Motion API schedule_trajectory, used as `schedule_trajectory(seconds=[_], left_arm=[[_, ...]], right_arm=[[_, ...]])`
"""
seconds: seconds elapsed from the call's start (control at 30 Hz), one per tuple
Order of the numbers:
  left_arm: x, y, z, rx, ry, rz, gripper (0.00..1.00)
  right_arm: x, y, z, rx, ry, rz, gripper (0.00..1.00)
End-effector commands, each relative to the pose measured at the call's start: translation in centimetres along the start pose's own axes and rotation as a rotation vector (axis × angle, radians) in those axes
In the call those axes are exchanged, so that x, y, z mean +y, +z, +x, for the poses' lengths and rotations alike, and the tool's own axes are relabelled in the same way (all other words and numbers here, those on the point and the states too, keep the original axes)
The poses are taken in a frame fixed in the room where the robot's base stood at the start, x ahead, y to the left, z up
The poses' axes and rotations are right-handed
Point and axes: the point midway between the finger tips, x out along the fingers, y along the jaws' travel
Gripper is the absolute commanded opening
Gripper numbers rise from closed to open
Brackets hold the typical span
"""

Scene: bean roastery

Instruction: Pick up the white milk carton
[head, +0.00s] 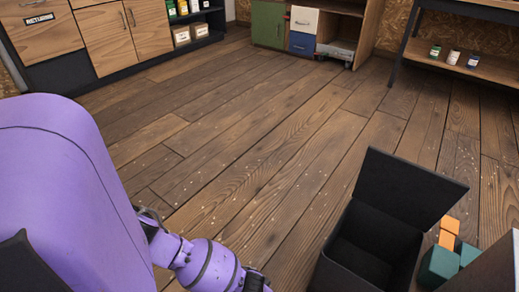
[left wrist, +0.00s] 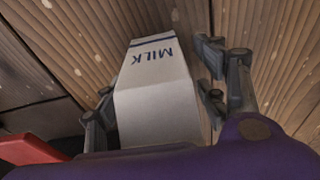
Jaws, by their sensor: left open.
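The white milk carton (left wrist: 150,95) shows in the left wrist view, with dark "MILK" lettering and a dark stripe near its far end. My left gripper (left wrist: 158,88) is open, with one finger on each side of the carton. The left finger looks close to the carton's side, and a gap shows at the right finger. Whether either finger touches it I cannot tell. In the head view, my purple left arm runs down to the bottom edge; its fingers and the carton are out of sight there. My right gripper is in neither view.
An open black box (head: 370,245) stands on the wooden floor at the lower right, beside orange and green blocks (head: 439,264). A red object (left wrist: 32,149) lies left of the carton. Cabinets (head: 108,36) line the back. The middle floor (head: 240,150) is clear apart from small specks.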

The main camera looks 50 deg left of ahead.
Motion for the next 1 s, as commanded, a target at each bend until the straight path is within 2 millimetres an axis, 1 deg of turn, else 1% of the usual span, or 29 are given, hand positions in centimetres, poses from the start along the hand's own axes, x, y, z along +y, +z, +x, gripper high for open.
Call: schedule_trajectory(seconds=[0.03,0.1,0.23,0.5,0.57,0.83,1.0], left_arm=[[0.1,0.0,0.4,0.0,0.001,0.0,0.66],[0.1,-0.1,0.4,0.001,0.001,0.0,0.66],[0.1,-0.1,0.3,0.001,0.001,0.0,0.66],[0.1,-0.1,0.3,0.001,0.001,-0.001,0.3],[0.1,-0.1,0.3,0.001,0.001,-0.001,0.23],[0.1,-0.1,0.2,0.001,0.001,-0.001,0.23],[0.0,-0.2,-0.9,0.001,0.001,-0.001,0.23]], right_arm=[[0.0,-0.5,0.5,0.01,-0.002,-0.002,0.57],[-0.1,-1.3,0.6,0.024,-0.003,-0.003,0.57],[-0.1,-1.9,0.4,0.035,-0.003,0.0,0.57],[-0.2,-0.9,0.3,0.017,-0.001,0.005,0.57],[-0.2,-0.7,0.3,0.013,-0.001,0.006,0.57],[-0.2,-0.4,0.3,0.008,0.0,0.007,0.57],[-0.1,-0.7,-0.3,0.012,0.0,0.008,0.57]])
